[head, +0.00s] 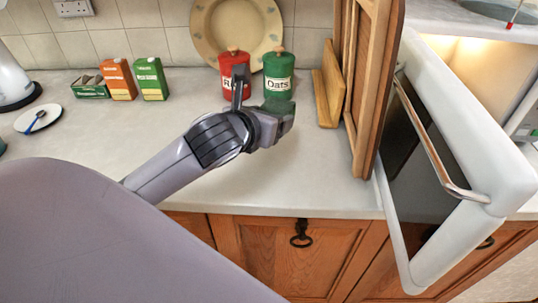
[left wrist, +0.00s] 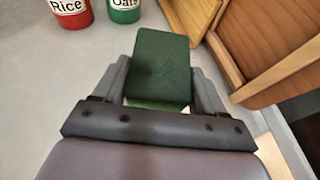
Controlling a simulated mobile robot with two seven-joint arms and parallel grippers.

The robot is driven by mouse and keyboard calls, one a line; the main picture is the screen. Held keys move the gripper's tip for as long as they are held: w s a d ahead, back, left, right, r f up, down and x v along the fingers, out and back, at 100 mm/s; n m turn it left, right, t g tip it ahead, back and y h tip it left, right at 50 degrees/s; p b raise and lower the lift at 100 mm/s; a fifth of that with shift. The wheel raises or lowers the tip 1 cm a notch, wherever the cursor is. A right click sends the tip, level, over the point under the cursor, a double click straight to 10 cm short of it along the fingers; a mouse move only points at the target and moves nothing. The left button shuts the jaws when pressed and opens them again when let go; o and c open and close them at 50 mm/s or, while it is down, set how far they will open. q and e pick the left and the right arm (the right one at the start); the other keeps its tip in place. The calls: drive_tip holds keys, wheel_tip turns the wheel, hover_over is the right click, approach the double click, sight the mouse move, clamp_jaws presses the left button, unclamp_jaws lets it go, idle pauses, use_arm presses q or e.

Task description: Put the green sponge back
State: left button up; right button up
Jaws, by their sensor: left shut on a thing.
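The green sponge (left wrist: 160,65) is a dark green block between the two fingers of my left gripper (left wrist: 160,85) in the left wrist view. The fingers are shut on its sides, and its far end sticks out past them. In the head view my left gripper (head: 280,120) is over the counter, in front of the green Oats canister, and a bit of the sponge (head: 281,106) shows at its tip. The sponge's underside is hidden. My right gripper is in neither view.
Red Rice canister (head: 228,76) and green Oats canister (head: 278,80) stand at the back before a round plate (head: 222,22). Wooden boards (head: 370,80) stand right, beside an open white oven door (head: 460,130). Small cartons (head: 118,80) and a saucer (head: 30,122) are left. The front middle counter (head: 310,175) is clear.

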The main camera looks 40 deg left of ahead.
sight(269, 166)
use_arm(q)
wheel_tip(269, 166, down, 11)
drive_tip(key=shift+r, duration=0.15)
idle(0.4)
drive_tip(key=o, duration=0.9)
drive_tip(key=shift+o, duration=0.2)
